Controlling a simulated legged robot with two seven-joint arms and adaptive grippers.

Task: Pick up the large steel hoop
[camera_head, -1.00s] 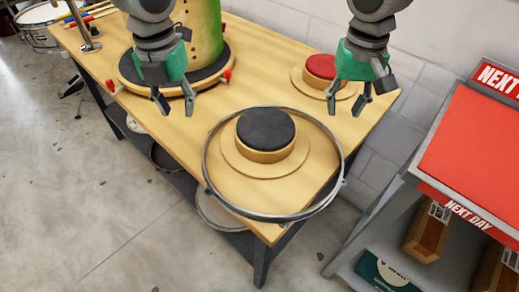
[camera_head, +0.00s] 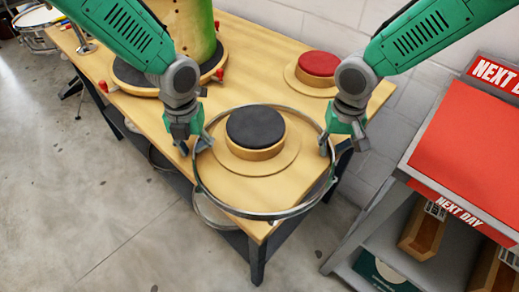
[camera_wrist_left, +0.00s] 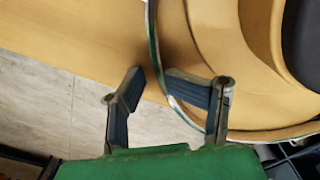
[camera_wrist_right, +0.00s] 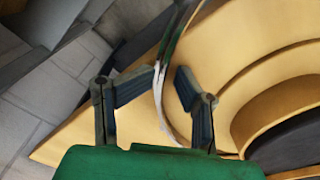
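The large steel hoop (camera_head: 265,215) lies around a black-topped wooden disc (camera_head: 255,128) at the near end of the bench, part of it beyond the bench edge. My left gripper (camera_head: 195,148) is at the hoop's left side, fingers apart. In the left wrist view the hoop (camera_wrist_left: 152,30) passes by the right finger, which hides part of it; contact is unclear. My right gripper (camera_head: 339,150) is at the hoop's right side, fingers apart. In the right wrist view the hoop (camera_wrist_right: 160,95) runs between the two fingertips, with no clear grip.
A green-yellow drum shell (camera_head: 190,28) stands behind my left gripper on the bench (camera_head: 228,92). A red-topped disc (camera_head: 318,65) sits behind, by the wall. A red-topped cart (camera_head: 470,150) stands at the right. Another ring (camera_head: 212,212) is on the lower shelf.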

